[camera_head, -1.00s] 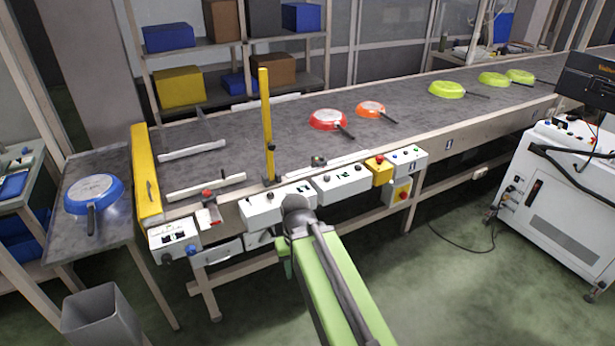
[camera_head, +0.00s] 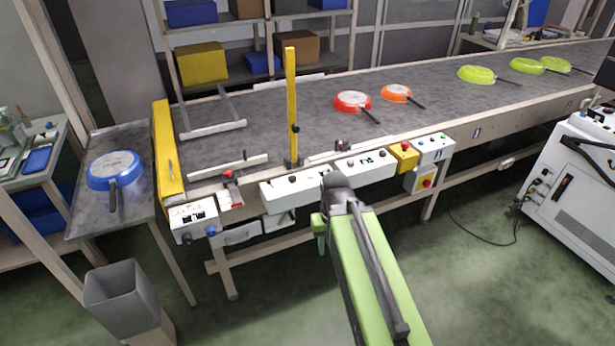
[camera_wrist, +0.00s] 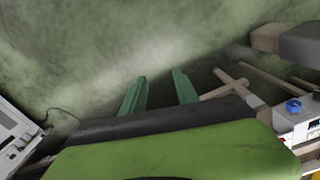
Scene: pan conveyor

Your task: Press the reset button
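Several buttons sit along the conveyor's front, with labels too small to read, so I cannot tell which is reset. A blue button (camera_head: 211,230) is on the white box (camera_head: 193,222) at the left end; it also shows in the wrist view (camera_wrist: 293,106). My gripper is partly hidden behind my arm in the head view. In the wrist view its green fingers (camera_wrist: 160,88) are apart and empty, over the floor.
The conveyor (camera_head: 300,125) carries red, orange and lime pans. A blue pan (camera_head: 114,168) lies on the left side table (camera_head: 135,200). A grey bin (camera_head: 125,300) stands below it. A white machine (camera_head: 570,185) is at the right. Open floor lies in front of the conveyor.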

